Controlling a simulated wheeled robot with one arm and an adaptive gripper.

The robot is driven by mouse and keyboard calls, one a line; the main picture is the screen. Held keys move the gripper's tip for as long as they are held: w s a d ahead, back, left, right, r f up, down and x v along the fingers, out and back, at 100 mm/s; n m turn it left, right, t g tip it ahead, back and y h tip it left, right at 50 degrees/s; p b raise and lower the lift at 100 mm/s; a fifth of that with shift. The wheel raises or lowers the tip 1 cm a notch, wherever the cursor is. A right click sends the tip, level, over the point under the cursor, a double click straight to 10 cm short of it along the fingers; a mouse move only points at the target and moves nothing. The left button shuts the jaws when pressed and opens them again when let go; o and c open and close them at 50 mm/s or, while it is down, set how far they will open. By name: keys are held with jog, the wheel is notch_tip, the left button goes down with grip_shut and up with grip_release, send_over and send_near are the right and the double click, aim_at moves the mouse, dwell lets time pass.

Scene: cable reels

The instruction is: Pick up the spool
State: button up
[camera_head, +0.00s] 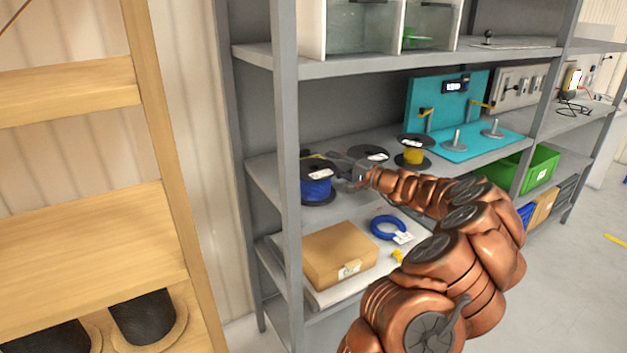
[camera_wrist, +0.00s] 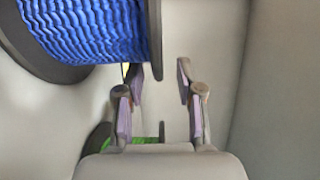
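A spool wound with blue cable (camera_head: 316,188), with dark flanges and a white label, stands on the middle shelf at its left end. My gripper (camera_head: 352,181) is close to its right side in the head view. In the wrist view the blue spool (camera_wrist: 88,30) fills the upper left. My gripper (camera_wrist: 158,72) is open there, its fingers apart. One dark flange edge of the blue spool appears between the two fingertips. I cannot tell whether they touch it. A spool with yellow cable (camera_head: 413,155) stands further right. Another dark spool (camera_head: 369,154) is behind my gripper.
A green-wound spool (camera_wrist: 125,141) is partly hidden behind my gripper in the wrist view. A shelf post (camera_head: 288,130) stands just left of the blue spool. Below are a cardboard box (camera_head: 338,255) and a blue cable ring (camera_head: 387,229). A turquoise fixture (camera_head: 470,145) stands to the right.

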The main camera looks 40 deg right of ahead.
aim_at(322, 159)
jog(key=shift+p+x, duration=0.45)
jog(key=shift+x, duration=1.8)
jog(key=shift+c, duration=0.3)
grip_shut()
